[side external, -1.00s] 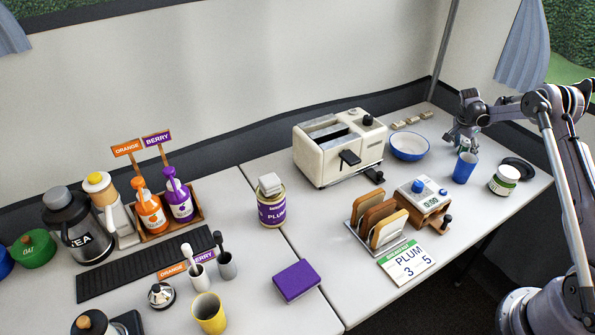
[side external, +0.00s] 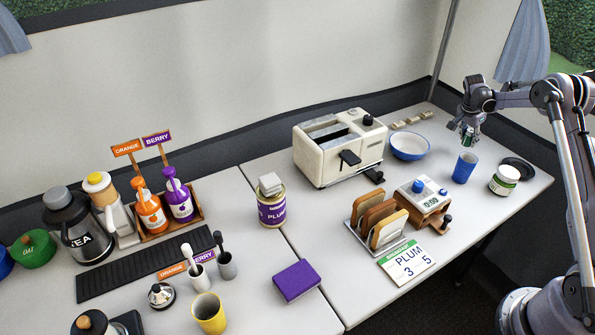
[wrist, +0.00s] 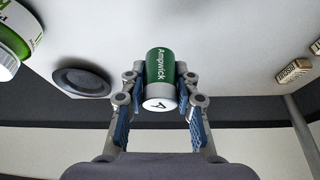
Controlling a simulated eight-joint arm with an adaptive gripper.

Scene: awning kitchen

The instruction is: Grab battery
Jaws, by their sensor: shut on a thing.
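The battery (wrist: 160,72) is a green and white cylinder lettered "Ampwick", with a mark on its white end. My gripper (wrist: 160,88) is shut on it, one finger on each side, in the wrist view. In the side external view, my gripper (side external: 469,134) is raised above the table's right part, and the green of the battery (side external: 467,140) shows small between the fingers. It is close above and behind the blue cup and apart from the tabletop.
A blue cup (side external: 464,168) stands just below my gripper, with a blue-rimmed bowl (side external: 409,147) to its left. A white and green jar (side external: 504,180) and a dark round plate (side external: 519,168) are to the right. Small blocks (side external: 411,121) lie behind the bowl. A toaster (side external: 340,148) stands further left.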

